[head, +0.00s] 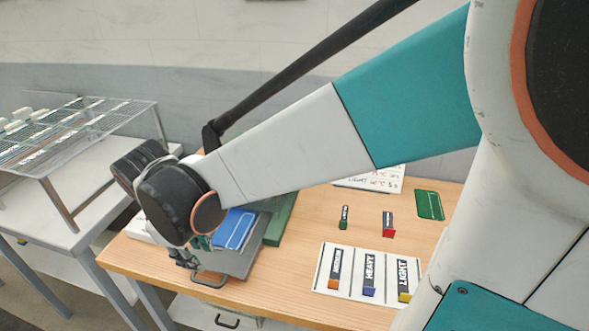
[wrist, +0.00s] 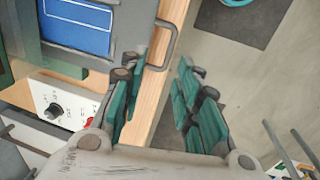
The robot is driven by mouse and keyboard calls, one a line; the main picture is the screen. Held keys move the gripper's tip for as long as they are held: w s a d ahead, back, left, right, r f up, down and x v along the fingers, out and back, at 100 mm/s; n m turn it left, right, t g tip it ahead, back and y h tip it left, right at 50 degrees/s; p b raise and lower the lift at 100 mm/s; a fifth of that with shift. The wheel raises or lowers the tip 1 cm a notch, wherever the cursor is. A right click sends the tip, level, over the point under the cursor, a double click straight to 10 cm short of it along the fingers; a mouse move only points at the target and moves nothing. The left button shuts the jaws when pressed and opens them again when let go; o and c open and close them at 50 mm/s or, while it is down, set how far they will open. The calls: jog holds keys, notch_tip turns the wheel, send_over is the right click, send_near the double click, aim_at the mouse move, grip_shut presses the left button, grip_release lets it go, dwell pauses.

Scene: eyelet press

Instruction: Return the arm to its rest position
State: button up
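My arm reaches across the head view from the upper right down to the left. My gripper (head: 190,256) hangs near the front left edge of the wooden table, beside the press. In the wrist view my gripper (wrist: 160,75) has its teal fingers apart with nothing between them. The press's grey plate (head: 240,262) bears a blue panel (head: 236,229) and has a metal handle (head: 209,280) at its front. In the wrist view the handle (wrist: 170,42) lies just beyond the left finger, apart from it. My wrist hides part of the press.
A wire rack (head: 75,140) stands on a side table at left. Floor shows below the right finger.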

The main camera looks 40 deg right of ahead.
jog(key=shift+s+d, duration=0.1)
jog(key=shift+s, duration=0.05)
jog(key=s+d+r+m+t+y, duration=0.1)
jog(key=s+d+r+m+t, duration=0.5)
jog(key=s, duration=0.3)
jog(key=shift+d+r+m+y, duration=0.2)
jog(key=shift+d+m+y, duration=0.1)
jog(key=shift+d+m, duration=0.3)
